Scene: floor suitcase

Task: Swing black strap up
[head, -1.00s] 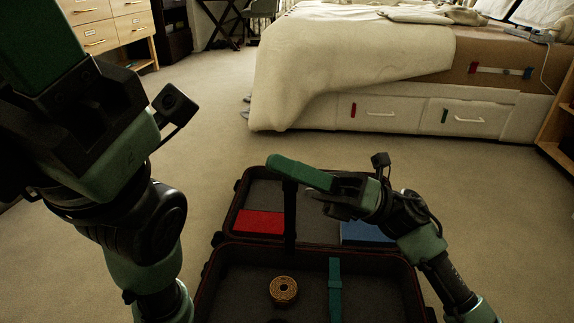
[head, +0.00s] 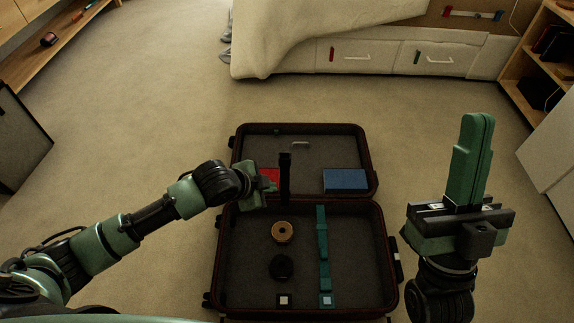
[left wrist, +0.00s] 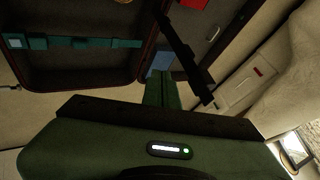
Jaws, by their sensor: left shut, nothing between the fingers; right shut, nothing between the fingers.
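An open suitcase (head: 384,270) lies on the floor. The black strap (head: 285,172) runs up from the hinge edge across the lid half (head: 345,143); I cannot tell whether it touches the lid. It also shows in the left wrist view (left wrist: 186,48), right of the fingers. My left gripper (head: 272,183) is shut and empty, just left of the strap in the head view; its fingers show in the left wrist view (left wrist: 162,78). My right gripper (head: 478,118) is shut and empty, pointing up right of the suitcase.
A red box (head: 268,174), partly hidden by my left gripper, and a blue box (head: 345,180) sit in the lid half. A tan roll (head: 282,232) and a dark round object (head: 281,267) lie in the near half. A bed (head: 390,52) stands beyond. Carpet around is clear.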

